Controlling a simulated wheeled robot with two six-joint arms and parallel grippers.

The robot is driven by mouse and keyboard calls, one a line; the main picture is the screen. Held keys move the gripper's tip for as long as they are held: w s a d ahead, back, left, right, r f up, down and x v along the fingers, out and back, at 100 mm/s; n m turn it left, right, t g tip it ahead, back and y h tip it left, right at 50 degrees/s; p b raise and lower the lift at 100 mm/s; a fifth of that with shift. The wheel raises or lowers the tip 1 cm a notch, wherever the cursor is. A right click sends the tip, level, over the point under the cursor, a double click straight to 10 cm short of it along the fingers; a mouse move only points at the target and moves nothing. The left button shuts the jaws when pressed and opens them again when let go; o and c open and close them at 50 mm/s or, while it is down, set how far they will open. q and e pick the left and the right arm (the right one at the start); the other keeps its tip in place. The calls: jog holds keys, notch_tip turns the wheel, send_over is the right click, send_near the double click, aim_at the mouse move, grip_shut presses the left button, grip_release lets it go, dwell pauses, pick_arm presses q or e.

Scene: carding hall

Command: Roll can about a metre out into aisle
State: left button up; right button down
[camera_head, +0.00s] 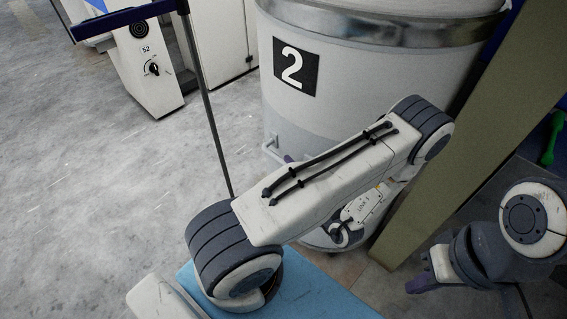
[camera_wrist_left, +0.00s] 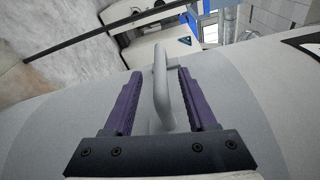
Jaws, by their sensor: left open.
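The can (camera_head: 365,85) is a large pale grey cylinder with a metal band near its top and a black label with a white 2. It stands upright on the floor. A bar handle (camera_head: 271,150) sticks out low on its left side. The handle (camera_wrist_left: 160,85) also shows in the left wrist view. My left gripper (camera_wrist_left: 160,73) is open, with one purple finger on each side of the handle. In the head view my left arm hides most of that gripper. My right gripper (camera_head: 425,280) is low at the right, partly hidden, away from the can.
Open grey floor (camera_head: 95,190) lies left of the can. A thin dark pole with a blue crossbar (camera_head: 125,20) stands across this floor. A white cabinet marked 52 (camera_head: 145,65) is at the back left. An olive post (camera_head: 480,140) stands close to the can's right.

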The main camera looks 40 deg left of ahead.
aim_at(282, 160)
pick_arm(q)
jog(key=shift+x, duration=2.05)
grip_shut()
jog(key=shift+f, duration=0.1)
